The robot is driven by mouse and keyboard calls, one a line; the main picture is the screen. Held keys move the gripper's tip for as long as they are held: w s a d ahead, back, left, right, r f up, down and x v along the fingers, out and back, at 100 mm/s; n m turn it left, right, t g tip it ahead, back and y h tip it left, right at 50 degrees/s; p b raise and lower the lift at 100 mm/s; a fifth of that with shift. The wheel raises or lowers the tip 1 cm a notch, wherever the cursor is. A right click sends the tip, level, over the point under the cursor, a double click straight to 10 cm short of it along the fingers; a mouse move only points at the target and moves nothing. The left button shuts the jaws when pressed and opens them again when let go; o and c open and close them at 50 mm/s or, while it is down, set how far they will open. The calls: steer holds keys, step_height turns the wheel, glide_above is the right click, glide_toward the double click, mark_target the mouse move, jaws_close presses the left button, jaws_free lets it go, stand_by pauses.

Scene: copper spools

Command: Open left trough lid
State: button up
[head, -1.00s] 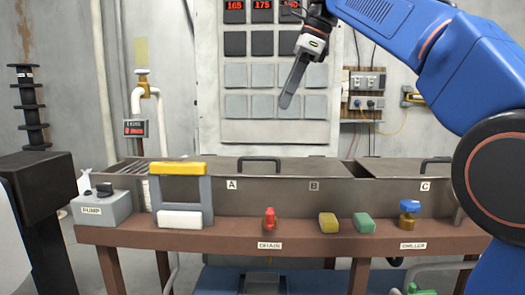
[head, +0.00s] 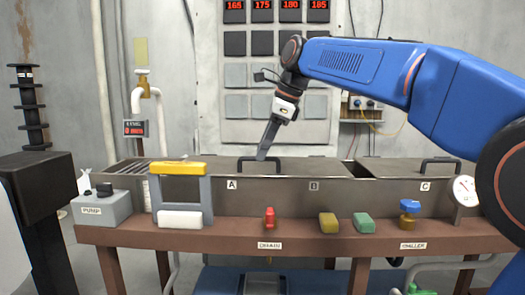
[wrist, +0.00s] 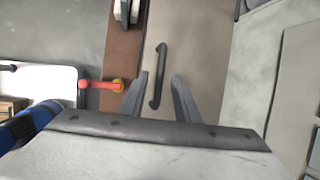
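The long grey trough (head: 330,199) stands on a brown bench and has two flat lids. The left lid (head: 215,167) lies shut, with a black bar handle (head: 262,160) on it. My gripper (head: 262,157) points down at this handle in the head view. In the wrist view, my gripper (wrist: 160,78) has its two fingers apart, with the black handle (wrist: 159,76) lying between and just beyond the fingertips. No grip on the handle shows. The right lid (head: 395,172) is also shut, with its own black handle (head: 440,162).
A yellow-topped frame (head: 178,169) straddles the trough's left end beside the pump box (head: 101,208). A red valve (head: 269,216), a yellow block (head: 328,223), a green block (head: 364,223) and a blue-topped valve (head: 409,208) line the bench front. A panel wall stands behind.

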steer(key=shift+w+a+f, duration=0.1)
steer(key=shift+a+f, duration=0.1)
steer(key=shift+f, duration=0.3)
jaws_close()
steer(key=shift+r, duration=0.1)
